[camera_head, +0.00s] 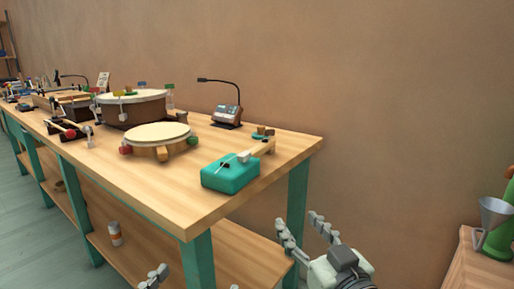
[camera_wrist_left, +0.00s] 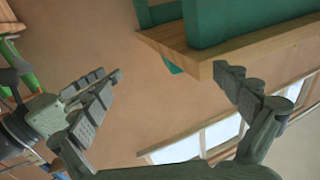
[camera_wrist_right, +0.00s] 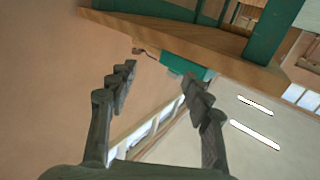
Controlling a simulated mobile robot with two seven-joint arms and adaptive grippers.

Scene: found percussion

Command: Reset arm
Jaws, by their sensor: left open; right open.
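My right gripper (camera_head: 297,220) is at the lower right of the head view, in front of the workbench's near end. Its two grey fingers are spread, with nothing between them; the right wrist view also shows the open fingers (camera_wrist_right: 158,75). My left gripper shows only as fingertips at the bottom edge of the head view, near the bench's near leg. In the left wrist view its fingers (camera_wrist_left: 167,72) are wide apart and empty. Both grippers appear clear of the bench and its objects.
The wooden workbench (camera_head: 185,200) has teal legs and a lower shelf. On it are a teal block (camera_head: 230,172), a round drum (camera_head: 157,135), a larger drum (camera_head: 133,108) and a lamp device (camera_head: 228,113). A funnel (camera_head: 492,212) stands on a wooden surface at right.

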